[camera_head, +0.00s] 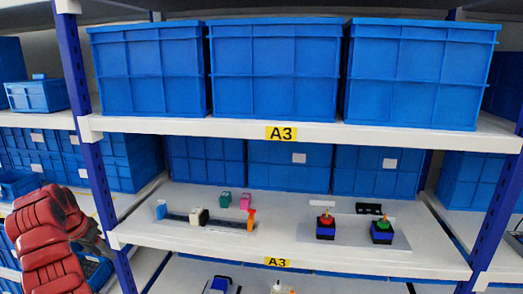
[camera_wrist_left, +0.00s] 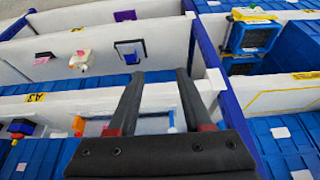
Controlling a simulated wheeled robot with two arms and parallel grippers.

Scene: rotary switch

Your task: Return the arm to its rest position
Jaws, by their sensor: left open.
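My left arm, with red links, comes in at the lower left in the head view, in front of the rack's left post. In the left wrist view my left gripper (camera_wrist_left: 158,74) is open, with two dark fingers apart and nothing between them. In the head view two switches stand on the middle shelf to the right: one with a red top (camera_head: 325,225) and one with a green top (camera_head: 382,230). Both have dark and blue bases. The left gripper is well left of them. The right gripper is not in view.
Large blue crates (camera_head: 275,70) fill the upper shelf, and more stand behind the middle shelf (camera_head: 290,215). A dark bar (camera_head: 180,217) with small blocks lies at the left of that shelf. A blue post (camera_head: 82,100) stands near my left arm.

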